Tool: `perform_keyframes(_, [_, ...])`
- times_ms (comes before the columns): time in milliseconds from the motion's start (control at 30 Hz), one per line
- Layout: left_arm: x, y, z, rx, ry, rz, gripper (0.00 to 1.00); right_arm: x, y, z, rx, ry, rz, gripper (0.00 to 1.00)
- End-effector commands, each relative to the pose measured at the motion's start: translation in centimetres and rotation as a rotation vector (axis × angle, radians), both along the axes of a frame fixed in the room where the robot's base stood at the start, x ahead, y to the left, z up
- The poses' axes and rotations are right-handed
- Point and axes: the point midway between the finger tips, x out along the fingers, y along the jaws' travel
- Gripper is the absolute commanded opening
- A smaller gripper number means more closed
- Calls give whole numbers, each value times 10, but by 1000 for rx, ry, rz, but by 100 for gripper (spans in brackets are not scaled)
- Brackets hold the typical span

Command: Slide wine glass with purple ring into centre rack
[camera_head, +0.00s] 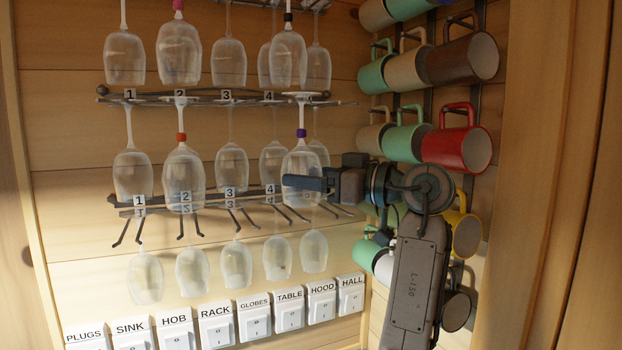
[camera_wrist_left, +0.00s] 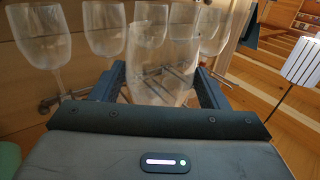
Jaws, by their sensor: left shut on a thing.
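The wine glass with the purple ring (camera_head: 301,133) is upside down, bowl below and foot on top. My left gripper (camera_head: 303,182) is shut on its bowl, coming from the right. In the left wrist view the glass (camera_wrist_left: 160,45) stands between my two fingers (camera_wrist_left: 158,85). The centre rack (camera_head: 212,100) is the middle dark metal rack, with labels 1 to 4. The glass's foot is at about that rack's height, right of label 4. I cannot tell whether the foot sits between rails. My right gripper is not in view.
An orange-ringed glass (camera_head: 182,165) and several clear glasses hang from the centre rack. A lower rack (camera_head: 262,193) holds more glasses. Mugs, including a red mug (camera_head: 455,140), hang close on the right. Labelled switches (camera_head: 215,325) line the wall below.

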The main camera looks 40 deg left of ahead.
Motion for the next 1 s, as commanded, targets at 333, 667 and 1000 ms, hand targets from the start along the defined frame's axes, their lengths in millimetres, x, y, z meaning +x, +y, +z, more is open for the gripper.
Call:
perform_keyframes(333, [8,16,0,2,-1,1,54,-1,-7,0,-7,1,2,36])
perform_keyframes(667, [15,30,0,1,-1,2,54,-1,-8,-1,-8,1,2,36])
perform_keyframes(1000, [23,45,0,1,-1,1,54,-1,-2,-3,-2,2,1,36])
